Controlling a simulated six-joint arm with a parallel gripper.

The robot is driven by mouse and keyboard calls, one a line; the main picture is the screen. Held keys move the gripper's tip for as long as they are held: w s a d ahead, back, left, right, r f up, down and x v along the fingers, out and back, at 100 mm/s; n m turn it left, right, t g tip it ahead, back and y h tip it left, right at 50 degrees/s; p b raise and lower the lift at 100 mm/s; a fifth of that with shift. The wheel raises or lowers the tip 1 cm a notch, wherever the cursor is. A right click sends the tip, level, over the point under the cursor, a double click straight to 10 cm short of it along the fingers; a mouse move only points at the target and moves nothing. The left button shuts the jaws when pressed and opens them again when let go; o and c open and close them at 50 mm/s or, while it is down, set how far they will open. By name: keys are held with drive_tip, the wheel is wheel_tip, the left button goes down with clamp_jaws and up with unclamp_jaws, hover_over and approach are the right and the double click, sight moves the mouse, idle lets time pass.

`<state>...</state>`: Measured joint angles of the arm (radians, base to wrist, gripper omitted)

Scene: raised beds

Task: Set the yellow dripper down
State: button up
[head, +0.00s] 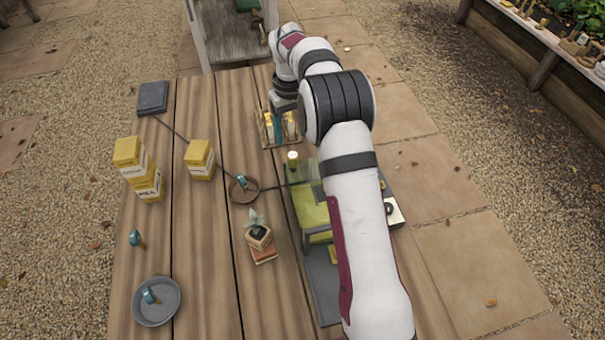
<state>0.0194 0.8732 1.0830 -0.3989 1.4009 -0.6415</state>
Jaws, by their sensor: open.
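My gripper (282,108) is at the far end of the table, pointing down at a small wooden rack (265,143). It is open, though its fingertips are hard to make out. The rack holds small upright yellowish and teal pieces, close around the gripper. I cannot tell for sure which of them is the yellow dripper, or whether any touches the fingers. Small teal pieces that look like drippers show elsewhere: one (137,238) on the table at left, one (150,296) in a round grey dish (171,317), one (242,182) on a brown saucer (237,197).
A dark square pad (152,98) lies at the far left corner. A small potted plant (259,238) stands mid-table. My arm hides part of a grey mat (325,290) and green items.

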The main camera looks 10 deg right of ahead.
drive_tip(key=s+a+r+m, duration=0.2)
drive_tip(key=s+r+m, duration=0.1)
drive_tip(key=s+r, duration=1)
drive_tip(key=s+a+f+m+y, duration=0.1)
drive_tip(key=s+f+m, duration=0.1)
drive_tip(key=s, duration=1.1)
drive_tip(key=s+a+f+m, duration=0.1)
drive_tip(key=s+f+m, duration=0.1)
drive_tip(key=s, duration=1.1)
drive_tip(key=shift+a+m+y, duration=0.25)
drive_tip(key=shift+m+y, duration=0.15)
drive_tip(key=shift+m, duration=0.2)
drive_tip(key=shift+s, duration=0.1)
